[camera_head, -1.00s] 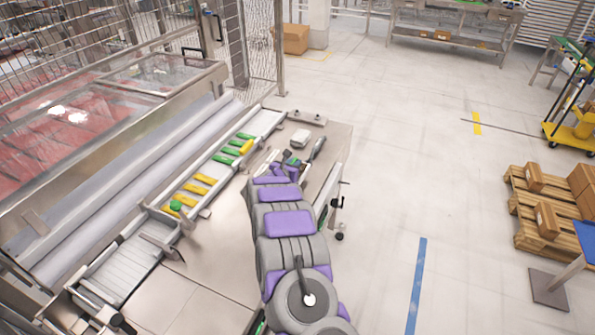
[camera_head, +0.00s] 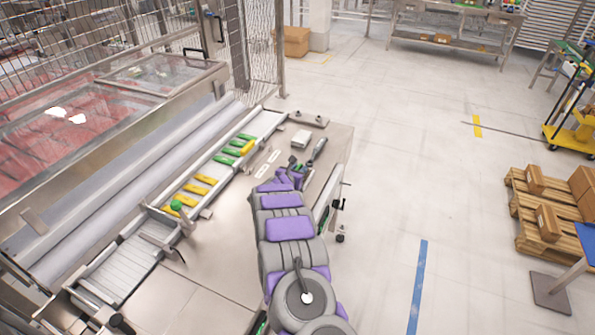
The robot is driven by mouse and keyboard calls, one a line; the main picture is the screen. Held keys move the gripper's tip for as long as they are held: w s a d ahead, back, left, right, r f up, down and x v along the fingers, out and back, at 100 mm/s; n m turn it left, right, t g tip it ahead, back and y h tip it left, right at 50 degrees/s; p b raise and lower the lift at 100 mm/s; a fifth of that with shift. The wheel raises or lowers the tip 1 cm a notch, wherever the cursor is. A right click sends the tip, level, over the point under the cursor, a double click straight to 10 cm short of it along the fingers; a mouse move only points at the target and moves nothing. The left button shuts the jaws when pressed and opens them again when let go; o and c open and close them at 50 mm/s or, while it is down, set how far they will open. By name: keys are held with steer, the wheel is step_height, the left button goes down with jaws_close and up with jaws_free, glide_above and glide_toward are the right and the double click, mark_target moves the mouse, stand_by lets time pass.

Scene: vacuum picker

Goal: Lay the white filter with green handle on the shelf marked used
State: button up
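My gripper (camera_head: 294,166) is at the end of my purple and grey arm, low over the right part of the steel table (camera_head: 200,262). It is small and dark here, and I cannot tell whether its fingers are open or shut. A bit of green shows at its tip; I cannot tell whether this is the filter's green handle. A pale grey-white block (camera_head: 301,139) lies on the table just beyond the gripper. I cannot make out a white filter for certain, nor a shelf marked used.
A rail left of my gripper holds green pieces (camera_head: 232,151) and yellow pieces (camera_head: 195,189). A dark-handled tool (camera_head: 318,149) lies right of the gripper. Pale label-like strips (camera_head: 266,164) lie left of it. A glass-lidded machine (camera_head: 90,110) stands left.

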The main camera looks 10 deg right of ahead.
steer(key=shift+o, duration=0.6)
steer(key=shift+d, duration=0.35)
steer(key=shift+s+a+r, duration=0.1)
steer(key=shift+s+a, duration=0.25)
steer(key=shift+a, duration=0.05)
steer(key=p+v, duration=0.1)
steer(key=v, duration=1)
steer(key=shift+r, duration=0.1)
